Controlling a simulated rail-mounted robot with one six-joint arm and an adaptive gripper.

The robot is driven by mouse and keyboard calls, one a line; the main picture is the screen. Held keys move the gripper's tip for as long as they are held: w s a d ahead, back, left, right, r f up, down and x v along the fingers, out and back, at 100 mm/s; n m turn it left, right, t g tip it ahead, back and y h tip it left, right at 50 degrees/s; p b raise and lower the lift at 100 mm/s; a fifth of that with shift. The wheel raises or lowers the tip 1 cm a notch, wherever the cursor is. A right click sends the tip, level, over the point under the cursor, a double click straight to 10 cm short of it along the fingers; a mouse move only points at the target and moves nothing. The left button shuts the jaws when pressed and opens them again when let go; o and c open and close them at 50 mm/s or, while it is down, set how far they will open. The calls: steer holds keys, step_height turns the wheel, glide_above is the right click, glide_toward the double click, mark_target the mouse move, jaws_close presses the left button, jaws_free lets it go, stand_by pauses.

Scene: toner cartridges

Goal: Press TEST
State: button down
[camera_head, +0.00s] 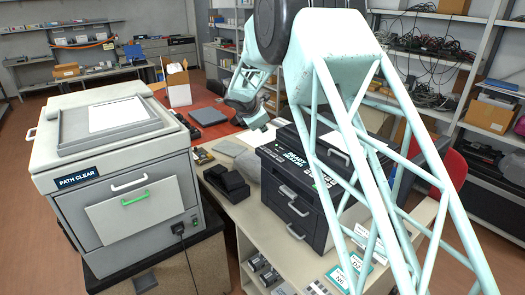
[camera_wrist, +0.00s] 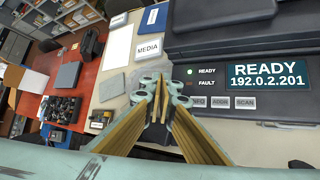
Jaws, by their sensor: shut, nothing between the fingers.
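The black printer (camera_head: 290,190) stands on the white bench. In the wrist view its control panel (camera_wrist: 245,52) has a screen (camera_wrist: 266,76) reading READY 192.0.2.201, a lit green READY light (camera_wrist: 189,71) and a dull FAULT light (camera_wrist: 189,83). Below the screen are grey keys; ADDR (camera_wrist: 220,102) and SCAN (camera_wrist: 245,103) are readable, and the one left of them is partly cut off by my gripper. I see no key marked TEST; part of the panel is hidden behind my gripper. My gripper (camera_wrist: 160,108) is shut and empty, at the panel's left edge. I cannot tell whether it touches.
A grey machine labelled PATH CLEAR (camera_head: 125,180) stands left of the bench. A MEDIA card (camera_wrist: 147,48) lies near the panel. A red table (camera_wrist: 86,70) and loaded shelves (camera_head: 440,50) are behind.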

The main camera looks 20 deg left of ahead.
mark_target(263, 148)
steer(key=shift+f+b, duration=2)
steer(key=shift+f, duration=0.8)
steer(key=shift+f+b, duration=0.75)
steer(key=shift+f, duration=0.15)
stand_by(0.7)
steer(key=shift+r, duration=0.25)
steer(key=shift+r+p, duration=0.55)
steer(key=shift+r, duration=0.05)
stand_by(0.5)
steer(key=shift+r+p, duration=1.85)
steer(key=shift+r, duration=0.65)
